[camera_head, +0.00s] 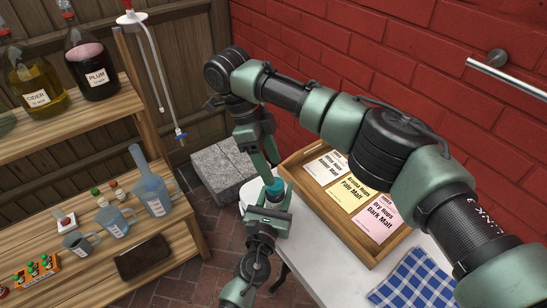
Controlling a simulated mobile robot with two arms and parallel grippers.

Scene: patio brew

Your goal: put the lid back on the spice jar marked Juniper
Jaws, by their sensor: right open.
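My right gripper (266,165) points down at the left end of the white table and is open. Just below its fingertips is a small round teal-blue piece (275,187), which looks like a lid. My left gripper (274,199) comes up from below, its tips close under and around that piece. Whether a jar is between the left fingers is hidden by the gripper, and no Juniper label can be read.
A wooden tray (287,164) with several malt packets stands on the white table (335,270), close beside my grippers. A blue checked cloth (418,278) lies at right. Measuring jugs (152,188) and a dark slab (143,257) are on the shelf. Stone blocks (222,165) stand behind.

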